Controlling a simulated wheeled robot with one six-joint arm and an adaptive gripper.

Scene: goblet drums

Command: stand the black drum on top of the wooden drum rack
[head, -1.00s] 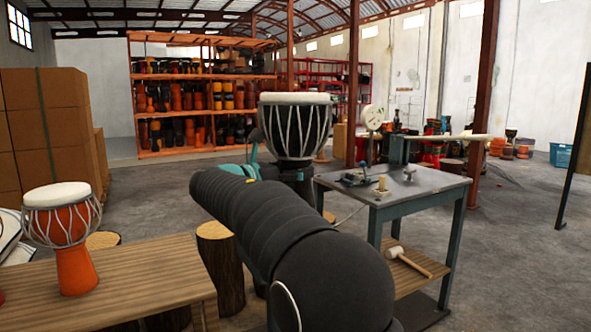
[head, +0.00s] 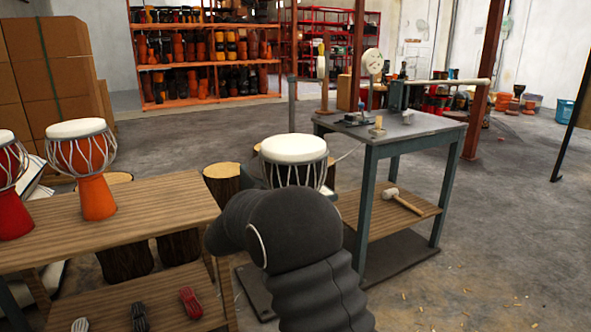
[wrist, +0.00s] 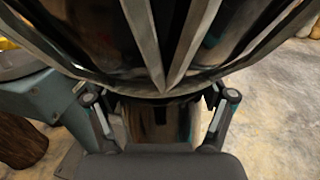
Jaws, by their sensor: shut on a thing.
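The black drum (head: 293,150) has a white head and pale cords and is upright in the head view, just beyond my arm. Its lower part is hidden by my arm. In the wrist view the dark glossy bowl of the black drum (wrist: 105,35) fills the top. My gripper (wrist: 160,108) is shut around its narrow stem, below the bowl. The wooden drum rack (head: 150,200) is at the left, with a slatted top and a lower shelf. The held drum is to the right of the rack, apart from it.
An orange drum (head: 97,198) and a red drum (head: 15,210) stand on the rack top at the left; its right part is bare. Log stools (head: 222,184) stand behind the rack. A grey workbench (head: 400,130) with a mallet (head: 402,202) on its shelf is at the right.

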